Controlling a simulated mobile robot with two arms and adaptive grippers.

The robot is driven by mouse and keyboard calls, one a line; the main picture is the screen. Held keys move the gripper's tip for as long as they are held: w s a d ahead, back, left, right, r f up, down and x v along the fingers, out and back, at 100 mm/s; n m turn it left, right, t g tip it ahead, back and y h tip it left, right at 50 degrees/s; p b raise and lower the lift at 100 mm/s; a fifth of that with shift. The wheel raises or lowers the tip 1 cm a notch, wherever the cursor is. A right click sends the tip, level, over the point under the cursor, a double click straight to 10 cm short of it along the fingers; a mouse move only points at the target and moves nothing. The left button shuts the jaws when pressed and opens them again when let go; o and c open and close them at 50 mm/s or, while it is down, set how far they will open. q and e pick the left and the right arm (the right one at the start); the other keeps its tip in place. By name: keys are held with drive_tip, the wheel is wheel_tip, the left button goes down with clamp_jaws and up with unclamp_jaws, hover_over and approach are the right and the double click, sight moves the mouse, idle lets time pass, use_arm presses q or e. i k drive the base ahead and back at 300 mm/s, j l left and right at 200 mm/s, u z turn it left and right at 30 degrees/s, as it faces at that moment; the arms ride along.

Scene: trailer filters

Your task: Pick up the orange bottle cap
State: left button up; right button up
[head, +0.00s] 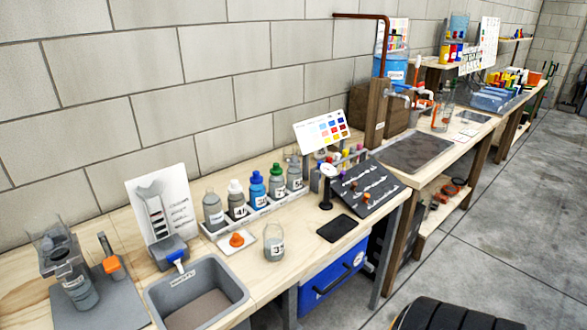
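An orange cap-like piece (237,240) lies on a small white square (228,249) on the wooden workbench. It is in front of the bottle rack, and nothing touches it from above. A clear bottle (274,244) with a dark label mark stands to its right, with no cap visible on it. Behind, a pale rack (244,222) holds several bottles, among them a white-capped one (236,199), a blue-capped one (257,188) and a green-capped one (276,184). Neither of my grippers shows in the head view.
A grey bin (236,291) stands at the bench's front left. A black pad (337,228) and a dark tilted board (375,180) lie to the right.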

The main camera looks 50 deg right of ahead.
sight(236, 241)
drive_tip(key=z, duration=1.45)
